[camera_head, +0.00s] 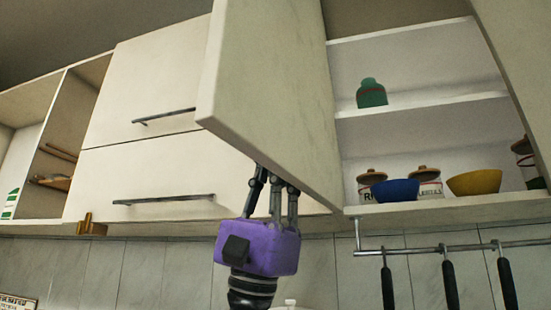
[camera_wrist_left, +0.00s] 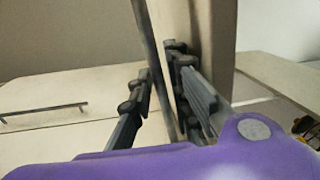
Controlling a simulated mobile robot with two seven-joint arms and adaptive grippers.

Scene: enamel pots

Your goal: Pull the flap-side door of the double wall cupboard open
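The flap-side door (camera_head: 275,95) of the double wall cupboard is swung far out in the head view, with the shelves (camera_head: 430,102) inside exposed. My purple left gripper (camera_head: 272,180) is below and behind the door's lower edge, which hides its fingertips. In the left wrist view the dark fingers of the left gripper (camera_wrist_left: 160,95) stand apart, close to the pale door panel (camera_wrist_left: 202,35). A grey upright strip shows between them; I cannot tell if it is the door's edge or a handle, or whether the fingers touch it. My right gripper is out of view.
The flap cupboard (camera_head: 165,80) with two bar handles adjoins on the left. The other door (camera_head: 515,60) stands open at the right. The shelves hold a green jar (camera_head: 371,93), a blue bowl (camera_head: 395,190) and a yellow bowl (camera_head: 474,182). Utensils hang from a rail (camera_head: 450,248).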

